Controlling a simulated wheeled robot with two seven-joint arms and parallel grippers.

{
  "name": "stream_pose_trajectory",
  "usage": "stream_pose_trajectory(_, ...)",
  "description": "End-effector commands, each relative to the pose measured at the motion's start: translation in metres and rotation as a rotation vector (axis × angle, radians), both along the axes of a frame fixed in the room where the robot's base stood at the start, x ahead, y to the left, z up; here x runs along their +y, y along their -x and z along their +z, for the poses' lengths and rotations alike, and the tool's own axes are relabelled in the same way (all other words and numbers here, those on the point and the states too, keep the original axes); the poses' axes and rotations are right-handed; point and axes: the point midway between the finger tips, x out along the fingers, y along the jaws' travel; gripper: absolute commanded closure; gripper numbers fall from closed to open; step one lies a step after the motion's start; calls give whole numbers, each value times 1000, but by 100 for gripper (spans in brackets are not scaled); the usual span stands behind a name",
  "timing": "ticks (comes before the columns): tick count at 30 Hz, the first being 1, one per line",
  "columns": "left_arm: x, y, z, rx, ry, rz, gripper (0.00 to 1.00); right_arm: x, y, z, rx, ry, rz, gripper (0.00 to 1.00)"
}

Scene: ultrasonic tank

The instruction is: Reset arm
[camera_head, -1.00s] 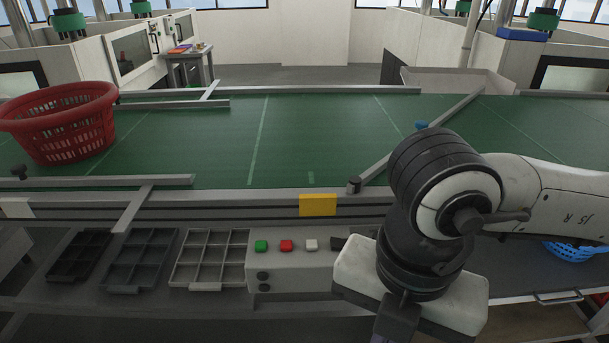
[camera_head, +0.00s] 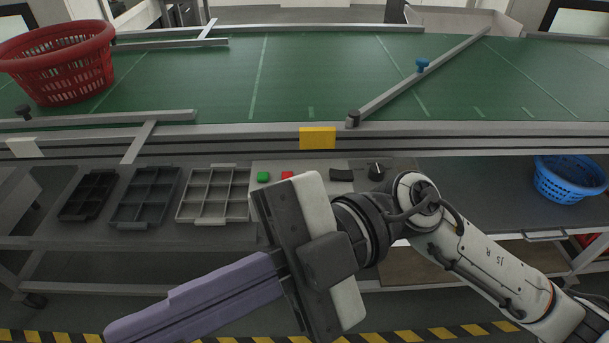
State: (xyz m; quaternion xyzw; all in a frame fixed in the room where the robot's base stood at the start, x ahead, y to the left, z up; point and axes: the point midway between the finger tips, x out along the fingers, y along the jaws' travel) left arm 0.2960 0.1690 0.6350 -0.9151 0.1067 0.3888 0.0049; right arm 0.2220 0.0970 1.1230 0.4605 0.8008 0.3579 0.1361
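My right arm comes in from the right at the lower edge, over the front of the workbench. Its gripper (camera_head: 118,331) has a wide white-and-black body and long purple fingers pointing to the lower left. The fingers lie together along a thin dark seam, with no object seen between them. The gripper is in front of the lower shelf and hides part of the control box. My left gripper and arm are not in view.
A green conveyor (camera_head: 330,80) with metal guide rails spans the back. A red basket (camera_head: 60,65) stands on its left end. Grey compartment trays (camera_head: 145,195) and a control box with a green button (camera_head: 263,177) sit below. A blue basket (camera_head: 570,180) stands at right.

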Motion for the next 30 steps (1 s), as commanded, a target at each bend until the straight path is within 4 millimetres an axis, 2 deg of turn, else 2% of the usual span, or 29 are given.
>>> stream_pose_trajectory(1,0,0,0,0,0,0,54,2,-21,14,102,-117,-88,100)
stream_pose_trajectory(3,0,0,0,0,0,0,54,-3,-60,28,226,-262,-242,100)
stream_pose_trajectory(5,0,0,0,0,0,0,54,-14,-99,28,330,-357,-395,100)
stream_pose_trajectory(7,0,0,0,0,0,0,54,-32,-146,13,454,-430,-593,100)
stream_pose_trajectory(9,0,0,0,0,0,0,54,-54,-186,-16,561,-458,-787,100)
stream_pose_trajectory(11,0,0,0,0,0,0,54,-74,-212,-49,644,-452,-939,100)
stream_pose_trajectory(12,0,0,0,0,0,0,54,-87,-226,-72,696,-438,-1035,100)
stream_pose_trajectory(14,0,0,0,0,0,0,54,-107,-241,-112,768,-398,-1171,100)
stream_pose_trajectory(15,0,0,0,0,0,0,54,-120,-247,-139,813,-362,-1254,100)
stream_pose_trajectory(19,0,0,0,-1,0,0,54,-161,-246,-231,950,-209,-1492,100)
stream_pose_trajectory(22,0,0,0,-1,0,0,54,-190,-227,-300,1046,-59,-1638,100)
stream_pose_trajectory(24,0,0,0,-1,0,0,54,-208,-205,-346,1109,61,-1721,100)
stream_pose_trajectory(27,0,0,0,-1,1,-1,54,-231,-167,-402,1192,234,-1810,100)
stream_pose_trajectory(30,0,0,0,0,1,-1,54,-248,-127,-444,1254,387,-1861,100)
